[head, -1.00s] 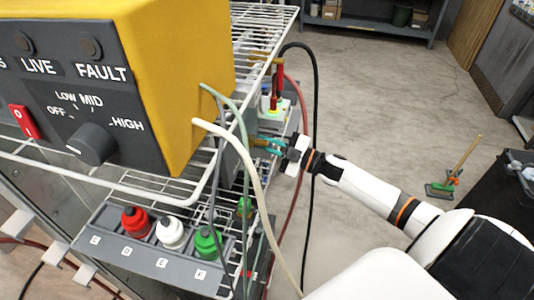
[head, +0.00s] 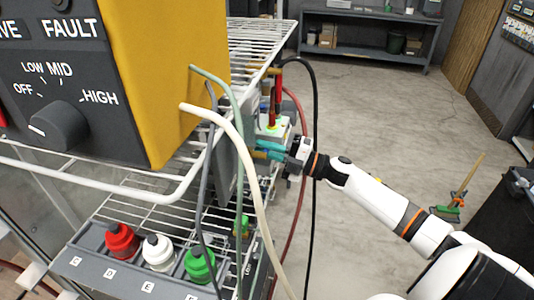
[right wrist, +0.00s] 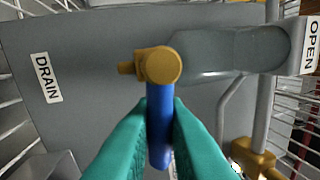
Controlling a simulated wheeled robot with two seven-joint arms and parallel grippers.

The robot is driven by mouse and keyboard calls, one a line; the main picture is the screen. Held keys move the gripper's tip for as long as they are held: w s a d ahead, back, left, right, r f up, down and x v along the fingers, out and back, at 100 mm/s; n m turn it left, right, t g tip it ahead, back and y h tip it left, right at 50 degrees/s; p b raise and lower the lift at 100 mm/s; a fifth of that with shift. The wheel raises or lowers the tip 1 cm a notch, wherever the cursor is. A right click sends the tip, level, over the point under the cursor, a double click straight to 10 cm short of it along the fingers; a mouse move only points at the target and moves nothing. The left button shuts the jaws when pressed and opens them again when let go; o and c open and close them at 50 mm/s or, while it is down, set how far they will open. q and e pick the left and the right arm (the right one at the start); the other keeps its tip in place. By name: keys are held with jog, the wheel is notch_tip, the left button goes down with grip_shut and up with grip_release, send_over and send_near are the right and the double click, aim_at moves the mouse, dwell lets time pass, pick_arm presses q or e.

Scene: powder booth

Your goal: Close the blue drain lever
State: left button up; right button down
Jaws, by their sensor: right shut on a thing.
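The blue drain lever (right wrist: 159,135) hangs from a brass pivot (right wrist: 160,65) on a grey panel in the right wrist view. It points toward the bottom of that picture. My right gripper (right wrist: 158,118) has its teal fingers shut on the lever, one on each side. A DRAIN label (right wrist: 46,78) is on the panel's left, and an OPEN label (right wrist: 311,45) is at the right edge. In the head view my right gripper (head: 270,150) is at the rack's right side, where its fingers hide the lever. My left gripper is not in view.
A yellow control box (head: 170,80) stands on the white wire rack (head: 105,180). Pale hoses and cables (head: 245,150) hang close to my right gripper. Red, white and green capped bottles (head: 160,253) sit below. The floor to the right is mostly open.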

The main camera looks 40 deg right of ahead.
dwell(0.4)
jog(key=c, duration=1.5)
grip_release()
jog(key=b+v, duration=0.2)
jog(key=v, duration=1)
jog(key=shift+b, duration=0.3)
jog(key=shift+o, duration=0.2)
